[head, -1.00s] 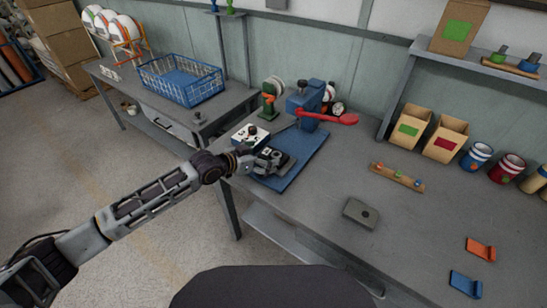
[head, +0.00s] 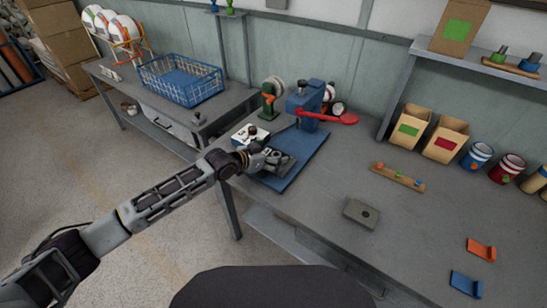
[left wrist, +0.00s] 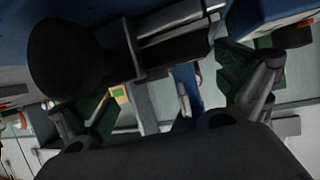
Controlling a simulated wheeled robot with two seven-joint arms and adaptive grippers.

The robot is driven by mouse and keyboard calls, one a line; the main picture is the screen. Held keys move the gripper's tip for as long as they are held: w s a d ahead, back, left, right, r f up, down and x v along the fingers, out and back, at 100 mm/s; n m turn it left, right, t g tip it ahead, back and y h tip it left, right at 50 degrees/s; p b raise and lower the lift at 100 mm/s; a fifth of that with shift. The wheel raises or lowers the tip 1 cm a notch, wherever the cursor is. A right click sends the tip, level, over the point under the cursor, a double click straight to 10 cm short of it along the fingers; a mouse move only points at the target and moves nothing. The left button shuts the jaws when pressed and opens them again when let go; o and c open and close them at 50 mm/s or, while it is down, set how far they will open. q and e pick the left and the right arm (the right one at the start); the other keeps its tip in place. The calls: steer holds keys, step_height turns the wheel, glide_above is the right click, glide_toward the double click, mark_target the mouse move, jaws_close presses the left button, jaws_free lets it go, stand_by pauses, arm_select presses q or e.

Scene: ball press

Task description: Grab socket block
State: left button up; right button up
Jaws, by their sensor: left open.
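A flat grey block with a dark round socket (head: 361,213) lies on the workbench, right of the press and apart from my gripper; it looks like the socket block. My left gripper (head: 282,162) is open, low over the blue base plate (head: 304,158) of the press. In the left wrist view, its two green-padded fingers (left wrist: 172,85) stand wide apart. A dark rounded part with a bar shows there between and before them; I cannot tell what it is or whether the fingers touch it. My right gripper is not in view.
The blue press (head: 304,100) with its red lever (head: 335,117) stands behind my gripper. A white box with black knobs (head: 248,134) is close beside it. Orange (head: 481,249) and blue (head: 465,285) brackets lie at right. The bench (head: 420,225) around the grey block is clear.

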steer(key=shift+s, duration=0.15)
arm_select(q)
steer(key=shift+c, duration=1.1)
steer(key=c, duration=0.5)
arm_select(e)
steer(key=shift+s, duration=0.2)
arm_select(q)
steer(key=shift+r, duration=0.15)
steer(key=shift+r, duration=0.5)
step_height(320, 180, up, 9)
steer(key=shift+f, duration=0.1)
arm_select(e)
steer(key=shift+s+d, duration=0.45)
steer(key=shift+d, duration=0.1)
